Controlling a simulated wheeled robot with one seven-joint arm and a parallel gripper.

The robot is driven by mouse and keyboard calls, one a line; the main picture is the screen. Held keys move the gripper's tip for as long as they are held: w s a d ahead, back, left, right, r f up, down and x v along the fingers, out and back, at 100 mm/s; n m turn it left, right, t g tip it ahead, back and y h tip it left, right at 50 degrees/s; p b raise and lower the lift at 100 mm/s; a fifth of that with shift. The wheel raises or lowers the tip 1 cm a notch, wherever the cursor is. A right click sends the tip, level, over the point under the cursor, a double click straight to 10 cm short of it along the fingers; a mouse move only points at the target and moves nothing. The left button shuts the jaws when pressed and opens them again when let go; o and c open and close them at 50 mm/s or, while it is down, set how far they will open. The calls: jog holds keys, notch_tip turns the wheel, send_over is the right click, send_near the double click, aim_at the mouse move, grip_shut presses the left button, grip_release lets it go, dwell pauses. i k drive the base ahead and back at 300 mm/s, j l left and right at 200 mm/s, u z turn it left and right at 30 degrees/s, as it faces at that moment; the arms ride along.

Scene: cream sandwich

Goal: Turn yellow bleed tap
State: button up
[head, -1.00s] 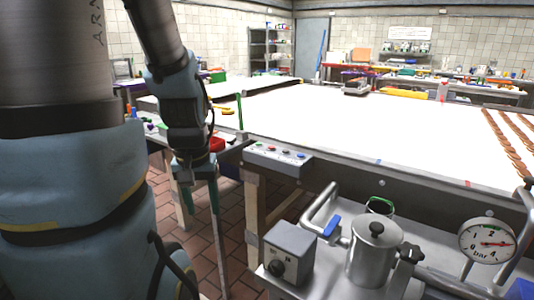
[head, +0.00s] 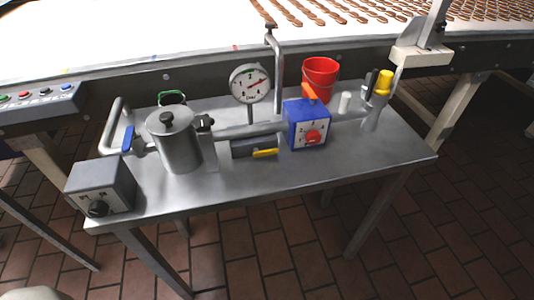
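The yellow bleed tap (head: 265,153) is a small yellow lever at the front of a dark block under the horizontal metal pipe (head: 240,131). It lies roughly level, pointing right, near the front middle of the steel table (head: 285,178). A round pressure gauge (head: 250,83) stands behind it. My gripper is not in view, and nothing touches the tap.
Left are a steel pot (head: 178,140), a blue-handled lever (head: 128,138) and a grey knob box (head: 100,188). Right are a blue box (head: 307,124) with a red dial, a red bucket (head: 320,78) and a holder with a yellow-topped item (head: 383,84). Tiled floor (head: 290,255) in front is clear.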

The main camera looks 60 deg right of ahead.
aim_at(256, 154)
jog(key=j+z, duration=0.8)
jog(key=l+z, duration=0.1)
jog(key=z, duration=0.8)
